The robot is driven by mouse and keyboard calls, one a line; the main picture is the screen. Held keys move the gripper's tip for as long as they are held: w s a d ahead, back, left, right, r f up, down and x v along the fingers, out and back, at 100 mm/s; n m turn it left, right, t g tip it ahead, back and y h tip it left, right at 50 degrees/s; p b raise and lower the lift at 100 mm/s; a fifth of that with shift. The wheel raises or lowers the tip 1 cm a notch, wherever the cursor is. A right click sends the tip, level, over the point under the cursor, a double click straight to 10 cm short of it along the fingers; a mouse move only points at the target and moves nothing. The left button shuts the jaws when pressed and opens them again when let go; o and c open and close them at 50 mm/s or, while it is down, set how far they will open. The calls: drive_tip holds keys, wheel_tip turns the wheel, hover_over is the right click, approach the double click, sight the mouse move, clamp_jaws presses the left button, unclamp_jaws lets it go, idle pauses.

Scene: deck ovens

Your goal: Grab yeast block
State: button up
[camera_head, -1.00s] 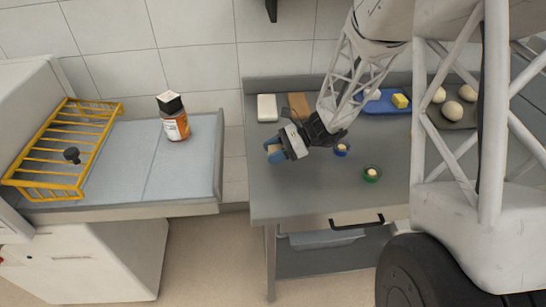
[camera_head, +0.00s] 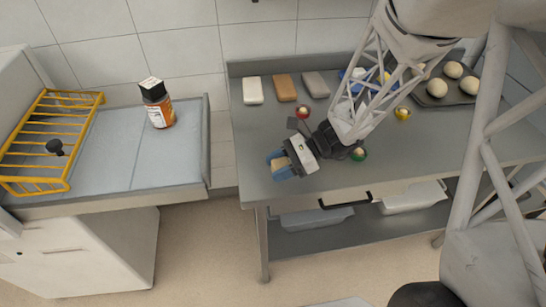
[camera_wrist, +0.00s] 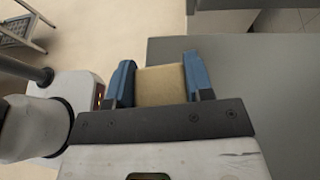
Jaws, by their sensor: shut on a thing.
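My gripper (camera_head: 279,163) is shut on a tan block, which I take to be the yeast block. In the wrist view the block (camera_wrist: 162,85) sits between the two blue fingers (camera_wrist: 161,84), with its near end hidden by the gripper body. In the head view the gripper and block are over the left front part of the steel table (camera_head: 262,135); the block shows only as a small tan patch. I cannot tell its exact height above the table.
White (camera_head: 252,90), brown (camera_head: 285,88) and grey (camera_head: 316,84) blocks lie along the table's back. A tray (camera_head: 462,97) holds dough balls. A jar (camera_head: 157,105) stands on the left counter.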

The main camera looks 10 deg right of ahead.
drive_tip(key=shift+s+d, duration=0.1)
drive_tip(key=shift+s, duration=0.5)
drive_tip(key=shift+r, duration=0.1)
